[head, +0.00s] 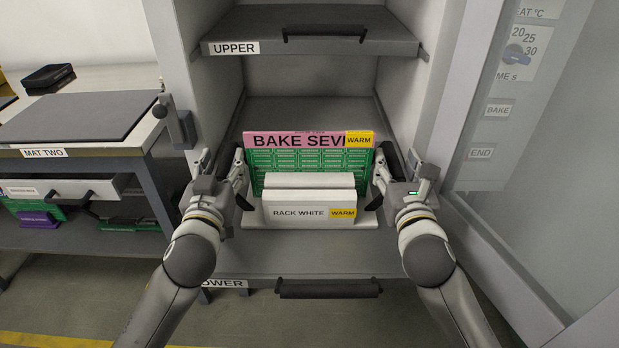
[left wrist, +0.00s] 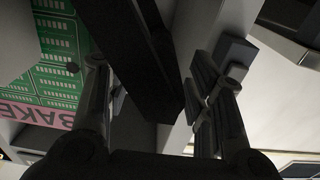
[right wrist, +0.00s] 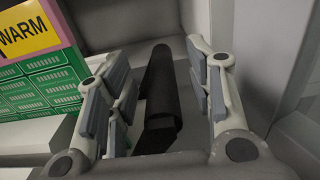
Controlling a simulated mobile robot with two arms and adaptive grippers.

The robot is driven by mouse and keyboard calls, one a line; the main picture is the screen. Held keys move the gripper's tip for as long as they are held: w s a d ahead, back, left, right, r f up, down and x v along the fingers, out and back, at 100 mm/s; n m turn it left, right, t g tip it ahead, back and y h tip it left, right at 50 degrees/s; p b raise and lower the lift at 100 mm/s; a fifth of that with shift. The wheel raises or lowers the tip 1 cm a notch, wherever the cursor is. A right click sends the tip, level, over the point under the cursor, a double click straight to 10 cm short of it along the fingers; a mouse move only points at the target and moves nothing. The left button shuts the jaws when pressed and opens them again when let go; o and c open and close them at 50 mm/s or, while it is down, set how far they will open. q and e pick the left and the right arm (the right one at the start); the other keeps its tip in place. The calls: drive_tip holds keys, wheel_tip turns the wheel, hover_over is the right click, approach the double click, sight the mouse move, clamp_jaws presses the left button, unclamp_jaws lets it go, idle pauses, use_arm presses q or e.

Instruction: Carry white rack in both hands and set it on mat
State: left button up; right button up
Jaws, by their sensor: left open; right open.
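The white rack (head: 290,211), labelled RACK WHITE and WARM, stands on the lower shelf of an open oven. It holds an upright green board (head: 290,160) with a pink top strip reading BAKE SEV and a WARM tag. My left gripper (head: 241,172) is open at the rack's left side, its fingers on either side of a black handle (left wrist: 145,65). My right gripper (head: 382,172) is open at the right side, with the other black handle (right wrist: 158,95) between its fingers. A dark grey mat (head: 85,114), labelled MAT TWO, lies bare on the bench at left.
The upper shelf (head: 310,22) is above the rack, and side walls flank both arms. The lower shelf front (head: 315,262) has a black handle. An open drawer (head: 75,187) juts from the bench. A dark box (head: 48,77) sits behind the mat.

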use_arm(q)
drive_tip(key=shift+w, duration=1.25)
use_arm(e)
drive_tip(key=shift+w, duration=1.25)
use_arm(q)
drive_tip(key=shift+c, duration=0.2)
use_arm(e)
drive_tip(key=shift+c, duration=0.2)
use_arm(q)
clamp_jaws()
use_arm(e)
clamp_jaws()
use_arm(q)
drive_tip(key=shift+a, duration=0.1)
use_arm(e)
drive_tip(key=shift+d, duration=0.1)
use_arm(q)
drive_tip(key=shift+r, duration=0.25)
use_arm(e)
drive_tip(key=shift+r, duration=0.25)
